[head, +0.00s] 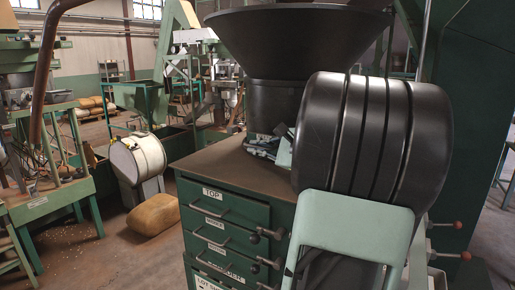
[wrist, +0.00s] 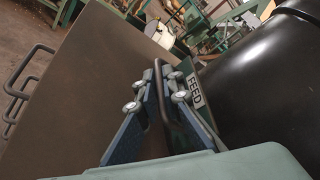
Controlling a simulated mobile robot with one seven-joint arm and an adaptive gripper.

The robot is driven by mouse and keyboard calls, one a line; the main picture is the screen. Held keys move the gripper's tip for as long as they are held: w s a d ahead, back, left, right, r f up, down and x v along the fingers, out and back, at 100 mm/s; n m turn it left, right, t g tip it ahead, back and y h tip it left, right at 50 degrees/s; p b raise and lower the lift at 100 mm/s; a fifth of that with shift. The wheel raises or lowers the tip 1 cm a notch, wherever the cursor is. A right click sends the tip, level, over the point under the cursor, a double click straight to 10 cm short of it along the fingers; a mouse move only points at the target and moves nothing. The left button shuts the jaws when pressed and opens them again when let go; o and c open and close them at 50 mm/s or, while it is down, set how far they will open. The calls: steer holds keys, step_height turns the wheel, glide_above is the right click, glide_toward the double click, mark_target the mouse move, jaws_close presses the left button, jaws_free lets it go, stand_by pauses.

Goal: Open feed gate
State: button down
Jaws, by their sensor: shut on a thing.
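The feed gate shows in the wrist view as a plate with a white FEED label (wrist: 196,91), next to the black hopper body (wrist: 265,75). A dark bar handle (wrist: 172,118) stands in front of it. My gripper (wrist: 168,92) has its blue-grey fingers on both sides of this handle and is shut on it. In the head view my gripper (head: 270,148) is at the foot of the black hopper (head: 290,45), above the cabinet top. My black and pale green arm hides part of the hopper base, the gate and the handle there.
The green cabinet (head: 233,222) under the hopper has several drawers with bar handles and dark knobs, the upper one labelled TOP. Its brown top (head: 205,165) is bare at the left. A tan sack (head: 153,214) lies on the floor to the left.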

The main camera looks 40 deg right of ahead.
steer(key=shift+a, duration=0.1)
steer(key=shift+s+a+f+b, duration=0.1)
steer(key=shift+a+f+b, duration=0.05)
steer(key=shift+a+b, duration=0.2)
steer(key=a+b, duration=0.1)
steer(key=a, duration=0.1)
steer(key=s+a+b, duration=0.1)
steer(key=a, duration=0.1)
steer(key=a+b, duration=0.1)
steer(key=a, duration=0.1)
steer(key=shift+s, duration=0.35)
steer(key=shift+s+a, duration=0.2)
steer(key=shift+a, duration=0.2)
steer(key=c, duration=2.1)
jaws_free()
steer(key=shift+d, duration=0.1)
